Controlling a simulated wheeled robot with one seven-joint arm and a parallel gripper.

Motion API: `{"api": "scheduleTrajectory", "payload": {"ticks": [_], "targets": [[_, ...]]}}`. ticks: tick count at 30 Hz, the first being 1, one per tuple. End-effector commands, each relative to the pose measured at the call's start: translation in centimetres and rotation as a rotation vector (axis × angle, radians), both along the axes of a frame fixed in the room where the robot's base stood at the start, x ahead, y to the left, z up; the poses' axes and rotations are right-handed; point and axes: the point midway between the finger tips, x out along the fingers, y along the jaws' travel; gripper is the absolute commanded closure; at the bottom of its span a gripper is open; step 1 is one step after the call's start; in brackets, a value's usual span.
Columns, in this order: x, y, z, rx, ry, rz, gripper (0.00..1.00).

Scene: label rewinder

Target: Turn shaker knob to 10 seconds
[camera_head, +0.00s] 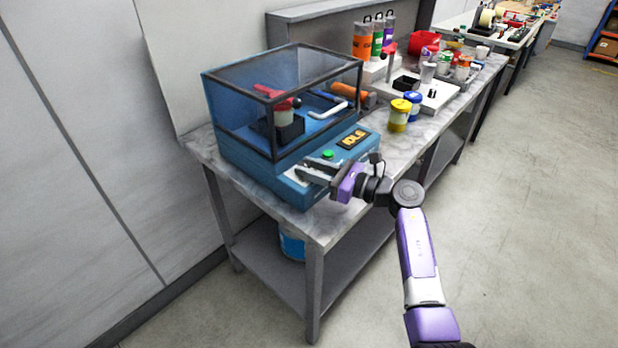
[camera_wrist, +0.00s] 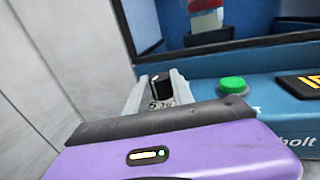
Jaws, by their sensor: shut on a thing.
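The blue shaker machine (camera_head: 237,160) stands on the bench under a clear, dark-framed cover (camera_head: 232,98). Its black knob (camera_wrist: 160,88) is on the front panel, left of a green button (camera_wrist: 233,85). My gripper (camera_head: 303,169) reaches the panel from the right. In the wrist view, its two grey fingers (camera_wrist: 158,92) are shut on the knob, one on each side. A light mark shows on top of the knob, but the dial marks around it are too small to read. The knob is hidden behind the fingers in the head view.
A dark display (camera_head: 352,139) with yellow characters sits right of the green button. Yellow (camera_head: 399,115) and blue (camera_head: 413,106) jars stand right of the machine. A grey wall is on the left. The floor in front of the bench is clear.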

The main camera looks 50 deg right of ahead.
Motion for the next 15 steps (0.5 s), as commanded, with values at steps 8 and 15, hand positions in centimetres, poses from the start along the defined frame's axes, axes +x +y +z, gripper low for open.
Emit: {"api": "scheduleTrajectory", "payload": {"ticks": [8,15], "targets": [[0.08,-0.32,-0.18,-0.001,-0.001,0.106,1.0],[0.09,-0.23,-0.05,0.0,0.001,0.135,1.0]]}}
